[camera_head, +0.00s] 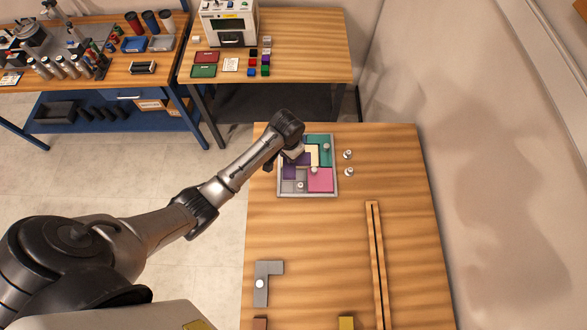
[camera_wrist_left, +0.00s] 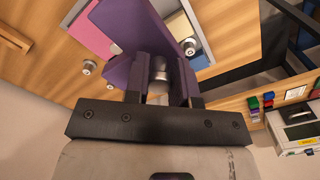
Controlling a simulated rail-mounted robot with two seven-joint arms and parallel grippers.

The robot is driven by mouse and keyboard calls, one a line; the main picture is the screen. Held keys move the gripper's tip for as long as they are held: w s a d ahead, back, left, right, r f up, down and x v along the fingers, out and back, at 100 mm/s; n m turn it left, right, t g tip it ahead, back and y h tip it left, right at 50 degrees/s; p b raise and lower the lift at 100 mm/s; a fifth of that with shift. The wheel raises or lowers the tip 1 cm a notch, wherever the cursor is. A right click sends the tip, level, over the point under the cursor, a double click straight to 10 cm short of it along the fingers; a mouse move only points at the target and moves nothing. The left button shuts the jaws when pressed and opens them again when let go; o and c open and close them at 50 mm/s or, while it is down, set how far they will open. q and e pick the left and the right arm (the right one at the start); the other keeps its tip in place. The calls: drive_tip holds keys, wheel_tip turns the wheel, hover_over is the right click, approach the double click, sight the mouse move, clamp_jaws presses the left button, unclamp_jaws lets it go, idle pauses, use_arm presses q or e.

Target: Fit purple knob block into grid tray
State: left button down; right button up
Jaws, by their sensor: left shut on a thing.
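The grid tray (camera_head: 308,195) lies at the far end of the near table, holding pink (camera_head: 320,181), teal (camera_head: 319,139), cream and grey blocks with knobs. The purple knob block (camera_head: 289,172) is at the tray's left side, partly covered by my left gripper (camera_head: 291,156). In the wrist view, my left gripper (camera_wrist_left: 160,72) is shut on the purple block's (camera_wrist_left: 121,28) metal knob, one finger on each side. The purple block lies over or in the tray area beside the pink block; whether it sits flush I cannot tell. My right gripper is out of view.
A grey L-shaped block (camera_head: 262,295) with a knob lies near the front left. A slotted wooden rail (camera_head: 376,250) runs along the right. The table's middle is clear. Another table with a white machine (camera_head: 229,22) stands behind.

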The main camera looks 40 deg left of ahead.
sight(286, 164)
use_arm(q)
drive_tip(key=f, duration=0.4)
drive_tip(key=s+f, duration=0.1)
drive_tip(key=f, duration=0.1)
drive_tip(key=shift+a+f, duration=0.2)
drive_tip(key=shift+f, duration=0.05)
drive_tip(key=shift+w+f+b, duration=0.1)
drive_tip(key=shift+f+b, duration=0.2)
drive_tip(key=shift+f, duration=2.15)
drive_tip(key=shift+f, duration=0.1)
drive_tip(key=shift+f, duration=0.15)
drive_tip(key=c, duration=0.9)
unclamp_jaws()
drive_tip(key=shift+c, duration=0.2)
drive_tip(key=shift+r, duration=0.45)
wheel_tip(286, 164, up, 12)
drive_tip(key=shift+f+p, duration=0.2)
drive_tip(key=shift+p, duration=0.25)
drive_tip(key=s+d+f+t, duration=0.1)
drive_tip(key=s+d, duration=0.4)
drive_tip(key=s, duration=0.6)
drive_tip(key=s+d+r+t, duration=0.1)
drive_tip(key=s+r, duration=0.2)
drive_tip(key=s, duration=0.4)
drive_tip(key=s+d+r+t, duration=0.1)
drive_tip(key=s+r, duration=0.3)
drive_tip(key=s, duration=0.4)
drive_tip(key=shift+d+r+m+t, duration=0.3)
drive_tip(key=shift+d+m, duration=0.1)
drive_tip(key=shift+d, duration=0.1)
